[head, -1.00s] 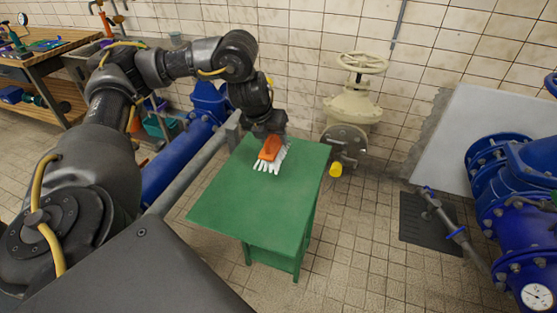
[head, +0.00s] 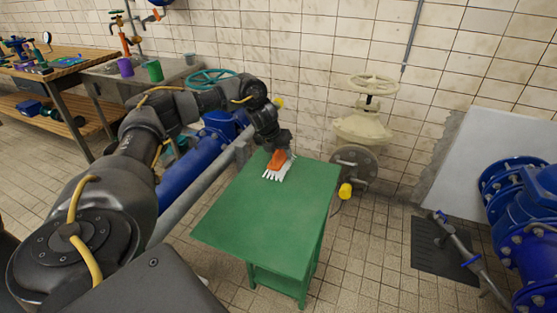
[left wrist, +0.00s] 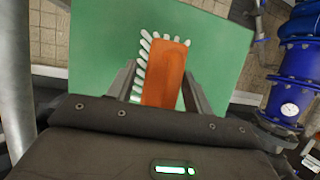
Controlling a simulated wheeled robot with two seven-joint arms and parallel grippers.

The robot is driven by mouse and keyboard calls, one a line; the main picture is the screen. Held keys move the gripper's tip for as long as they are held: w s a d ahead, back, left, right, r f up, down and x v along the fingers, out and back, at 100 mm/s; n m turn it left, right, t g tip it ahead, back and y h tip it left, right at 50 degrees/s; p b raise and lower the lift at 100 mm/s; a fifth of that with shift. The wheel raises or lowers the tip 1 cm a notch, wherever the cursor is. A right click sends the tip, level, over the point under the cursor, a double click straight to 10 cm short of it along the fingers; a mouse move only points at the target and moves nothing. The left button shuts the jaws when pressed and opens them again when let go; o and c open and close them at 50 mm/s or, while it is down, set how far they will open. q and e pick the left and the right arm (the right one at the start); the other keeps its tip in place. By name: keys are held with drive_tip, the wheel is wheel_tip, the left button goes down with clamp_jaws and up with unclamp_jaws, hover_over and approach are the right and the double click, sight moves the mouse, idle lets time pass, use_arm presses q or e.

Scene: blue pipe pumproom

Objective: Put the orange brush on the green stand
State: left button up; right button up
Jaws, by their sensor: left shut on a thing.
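The orange brush (head: 277,159) with white bristles is at the far end of the green stand (head: 262,225), in the head view. My left gripper (head: 281,150) is shut on the brush and comes down on it from above. In the left wrist view the brush (left wrist: 166,75) lies between the two fingers, with white bristles showing around its far end and left side. The stand's green top (left wrist: 90,45) is behind it. I cannot tell whether the bristles touch the top. My right gripper is not in view.
Blue pipes (head: 188,178) and a grey rail run left of the stand. A cream valve (head: 364,125) and a yellow knob (head: 345,191) are behind it on the right. A wooden workbench (head: 55,70) is at far left. The near part of the stand's top is bare.

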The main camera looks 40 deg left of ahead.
sight(279, 159)
use_arm(q)
drive_tip(key=shift+w+a+f, duration=0.1)
drive_tip(key=shift+w+f, duration=0.05)
drive_tip(key=shift+w+a+f, duration=0.1)
drive_tip(key=shift+a+f, duration=0.1)
drive_tip(key=shift+f, duration=1.6)
drive_tip(key=o, duration=1.3)
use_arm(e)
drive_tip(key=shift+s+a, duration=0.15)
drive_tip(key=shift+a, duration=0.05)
use_arm(q)
drive_tip(key=v, duration=1.2)
drive_tip(key=shift+d, duration=0.1)
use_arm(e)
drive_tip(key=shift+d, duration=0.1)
